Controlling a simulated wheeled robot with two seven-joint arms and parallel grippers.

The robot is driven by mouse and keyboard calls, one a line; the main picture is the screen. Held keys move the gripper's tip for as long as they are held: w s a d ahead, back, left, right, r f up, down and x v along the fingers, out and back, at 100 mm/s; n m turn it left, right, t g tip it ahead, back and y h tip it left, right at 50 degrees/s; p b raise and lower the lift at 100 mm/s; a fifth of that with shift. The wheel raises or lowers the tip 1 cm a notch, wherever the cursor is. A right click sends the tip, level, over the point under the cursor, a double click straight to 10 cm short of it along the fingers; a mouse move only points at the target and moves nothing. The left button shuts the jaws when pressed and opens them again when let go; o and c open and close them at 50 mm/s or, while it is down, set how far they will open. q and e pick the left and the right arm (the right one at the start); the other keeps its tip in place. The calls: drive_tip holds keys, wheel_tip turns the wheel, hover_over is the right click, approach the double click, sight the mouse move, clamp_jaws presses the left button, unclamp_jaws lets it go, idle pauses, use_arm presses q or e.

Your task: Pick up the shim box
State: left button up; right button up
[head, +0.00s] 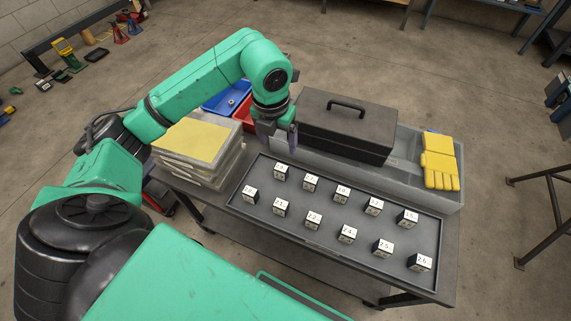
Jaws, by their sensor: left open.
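Several small dark boxes with white numbered tops stand in two rows on a dark, rimmed tray (312,240) on the table. One box (281,173) is at the far left of the back row, another (420,262) at the front right corner. Several labels are too small to read surely, and no box is marked as the shim box. My left gripper (278,143) is open and points down, above and just behind the back left box, apart from it. Nothing shows between its fingers. My right gripper is not in view.
A black toolbox (347,122) with a handle sits in a grey bin (405,180) behind the tray. Yellow gloves (440,163) lie at its right. Stacked cases with a yellow top (192,142) stand left, near blue (229,97) and red (243,113) bins.

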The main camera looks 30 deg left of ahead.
sight(281, 168)
use_arm(q)
drive_tip(key=f, duration=0.8)
drive_tip(key=w+f, duration=0.1)
drive_tip(key=f, duration=0.4)
drive_tip(key=shift+d, duration=0.15)
drive_tip(key=shift+f, duration=0.45)
clamp_jaws()
